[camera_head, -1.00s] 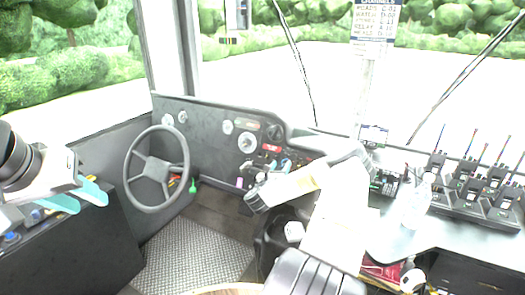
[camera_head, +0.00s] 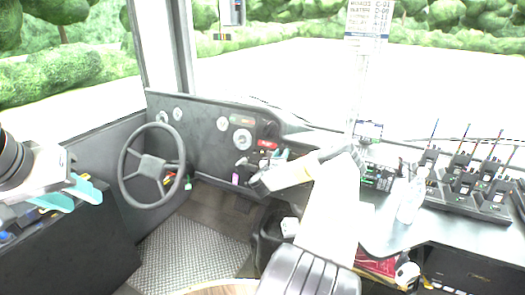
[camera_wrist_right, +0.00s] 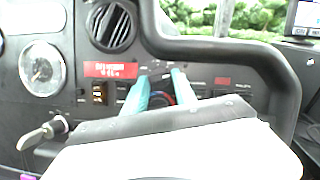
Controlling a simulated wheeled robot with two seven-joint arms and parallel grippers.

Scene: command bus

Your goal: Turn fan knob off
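My right gripper (camera_wrist_right: 162,88) is at the dashboard panel in the right wrist view, its two teal fingers apart. Between them is a small dark control with a red and blue arc (camera_wrist_right: 162,99), partly hidden by the fingers and gripper body. I cannot tell whether it is the fan knob, or whether the fingers touch it. In the head view, the right gripper (camera_head: 281,156) is at the dashboard, mostly hidden behind my arm. My left gripper (camera_head: 70,194) is open and empty at the far left, away from the dashboard.
The dashboard (camera_head: 205,125) has gauges and a red label (camera_wrist_right: 110,70). A thick black rail (camera_wrist_right: 215,47) curves above and right of my right gripper. A silver key-like lever (camera_wrist_right: 40,134) is at left. A steering wheel (camera_head: 151,166), bottle (camera_head: 411,197) and radios (camera_head: 468,185) stand around.

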